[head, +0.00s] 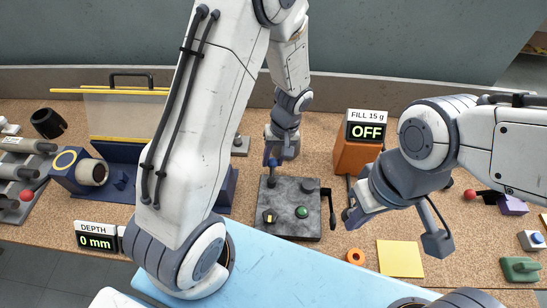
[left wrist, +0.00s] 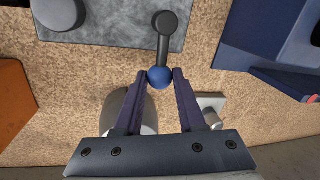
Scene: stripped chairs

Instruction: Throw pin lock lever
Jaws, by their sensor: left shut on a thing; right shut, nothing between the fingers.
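A dark grey plate (head: 288,228) lies on the bench in the head view. The lever (left wrist: 165,38) is a grey arm with a blue ball knob (left wrist: 160,77) that reaches past the plate's edge in the left wrist view. My left gripper (left wrist: 159,80) is shut on the blue knob, with a finger on each side. In the head view my left gripper (head: 272,161) is at the plate's back left corner, and the knob is mostly hidden there. My right gripper (head: 347,218) is shut and empty, just right of the plate.
The plate carries a yellow-marked knob (head: 269,217), a green button (head: 302,212) and a black handle (head: 329,203). A yellow sheet (head: 400,258) and orange ring (head: 355,256) lie in front.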

